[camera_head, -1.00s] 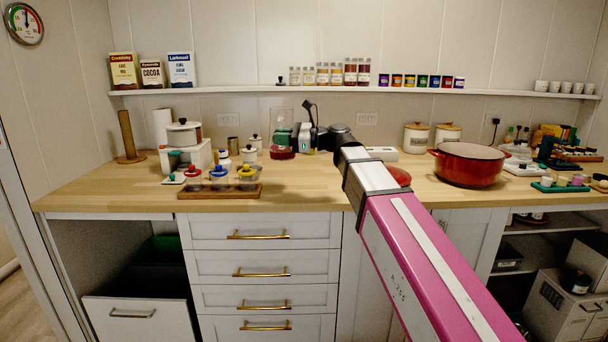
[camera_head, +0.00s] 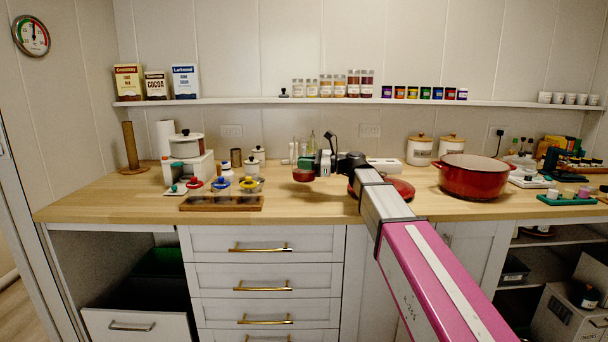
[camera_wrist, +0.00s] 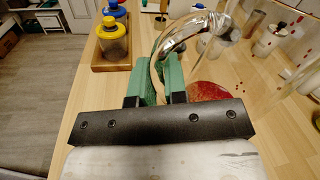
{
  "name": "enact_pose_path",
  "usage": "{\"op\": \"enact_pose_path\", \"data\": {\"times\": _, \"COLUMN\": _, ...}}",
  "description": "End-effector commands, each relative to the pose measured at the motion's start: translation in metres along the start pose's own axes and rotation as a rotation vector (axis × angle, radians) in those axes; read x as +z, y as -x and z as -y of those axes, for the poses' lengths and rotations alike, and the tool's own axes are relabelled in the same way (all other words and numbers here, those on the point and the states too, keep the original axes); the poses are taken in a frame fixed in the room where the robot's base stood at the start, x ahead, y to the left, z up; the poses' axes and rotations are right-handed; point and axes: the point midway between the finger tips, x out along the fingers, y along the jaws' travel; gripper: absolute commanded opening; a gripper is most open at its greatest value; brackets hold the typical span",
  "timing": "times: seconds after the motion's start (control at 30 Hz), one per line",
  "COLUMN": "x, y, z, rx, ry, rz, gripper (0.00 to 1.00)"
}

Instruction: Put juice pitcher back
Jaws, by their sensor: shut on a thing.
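The juice pitcher is clear glass with red juice low inside it. In the head view its red part (camera_head: 303,175) shows left of my arm's end, over the back half of the counter. Its clear upper part is hard to make out there. My gripper (camera_head: 317,163) is at the pitcher's right side. In the wrist view my gripper's green fingers (camera_wrist: 161,76) are shut on the pitcher's curved glass handle (camera_wrist: 172,38), and red juice (camera_wrist: 214,97) shows beyond them. I cannot tell whether the pitcher's base touches the counter.
A wooden tray (camera_head: 221,203) with several colour-lidded jars is on the counter to the left. A red lid (camera_head: 399,188) lies right of my gripper, partly behind my arm, and a large red pot (camera_head: 470,176) stands further right. A wall shelf (camera_head: 300,101) runs behind.

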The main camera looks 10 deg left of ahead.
Motion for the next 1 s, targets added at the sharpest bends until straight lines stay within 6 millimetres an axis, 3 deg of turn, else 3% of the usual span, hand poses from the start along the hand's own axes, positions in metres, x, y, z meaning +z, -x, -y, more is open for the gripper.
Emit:
{"op": "enact_pose_path", "data": {"times": 0.3, "x": -0.032, "y": 0.000, "z": -0.011, "rx": -0.001, "ry": 0.000, "rz": 0.002, "gripper": 0.00}}
{"op": "enact_pose_path", "data": {"times": 0.73, "x": -0.038, "y": 0.000, "z": -0.012, "rx": -0.001, "ry": 0.001, "rz": 0.002, "gripper": 0.00}}
{"op": "enact_pose_path", "data": {"times": 0.77, "x": -0.038, "y": 0.000, "z": -0.012, "rx": 0.000, "ry": 0.000, "rz": 0.000, "gripper": 0.23}}
{"op": "enact_pose_path", "data": {"times": 0.8, "x": -0.038, "y": 0.000, "z": -0.012, "rx": 0.000, "ry": 0.000, "rz": 0.000, "gripper": 0.36}}
{"op": "enact_pose_path", "data": {"times": 1.0, "x": -0.038, "y": 0.000, "z": -0.012, "rx": 0.000, "ry": 0.000, "rz": 0.000, "gripper": 0.39}}
